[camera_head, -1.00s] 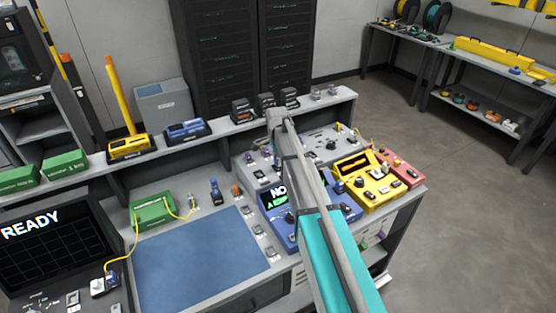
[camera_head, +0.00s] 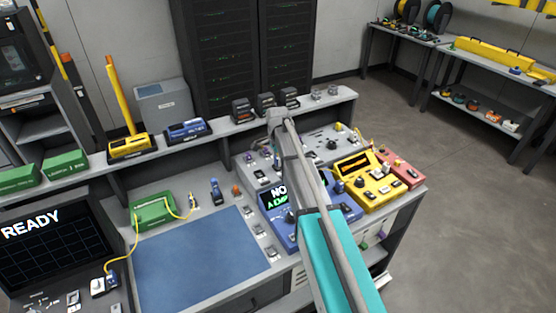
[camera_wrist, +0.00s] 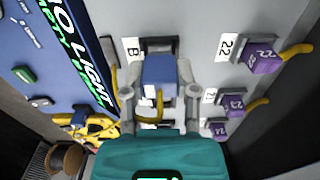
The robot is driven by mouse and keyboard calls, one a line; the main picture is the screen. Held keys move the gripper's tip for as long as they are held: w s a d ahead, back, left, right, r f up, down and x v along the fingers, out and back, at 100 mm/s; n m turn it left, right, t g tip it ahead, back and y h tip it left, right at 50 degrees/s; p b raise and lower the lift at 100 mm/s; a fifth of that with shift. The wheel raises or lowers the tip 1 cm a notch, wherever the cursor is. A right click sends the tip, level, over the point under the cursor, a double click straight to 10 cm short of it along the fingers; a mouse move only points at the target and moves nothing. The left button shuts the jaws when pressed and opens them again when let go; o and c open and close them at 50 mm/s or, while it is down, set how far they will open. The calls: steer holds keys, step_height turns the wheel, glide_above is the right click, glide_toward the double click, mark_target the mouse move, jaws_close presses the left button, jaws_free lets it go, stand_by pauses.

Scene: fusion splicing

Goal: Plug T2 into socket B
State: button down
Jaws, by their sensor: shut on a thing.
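In the wrist view my gripper (camera_wrist: 160,94) is shut on a blue plug (camera_wrist: 160,71), with one finger on each side of it. A yellow cable curves below the plug. The plug's far end is at the dark opening of socket B (camera_wrist: 158,45), beside a white "B" label (camera_wrist: 132,49) on a grey panel. I cannot tell whether it is touching or inside the socket. Which label the plug carries does not show. In the head view my arm hides the gripper and the plug.
Purple plugs (camera_wrist: 262,60) with yellow cables sit close to the right, by labels 22 and 23. A blue unit with a "NO LIGHT" screen (camera_wrist: 78,45) is close on the left. A yellow unit (camera_head: 368,180) and a blue mat (camera_head: 200,258) are on the bench.

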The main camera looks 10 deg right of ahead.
steer(key=shift+f+b, duration=0.5)
steer(key=shift+f, duration=0.05)
stand_by(0.4)
steer(key=shift+c, duration=1.5)
jaws_free()
steer(key=shift+r, duration=0.1)
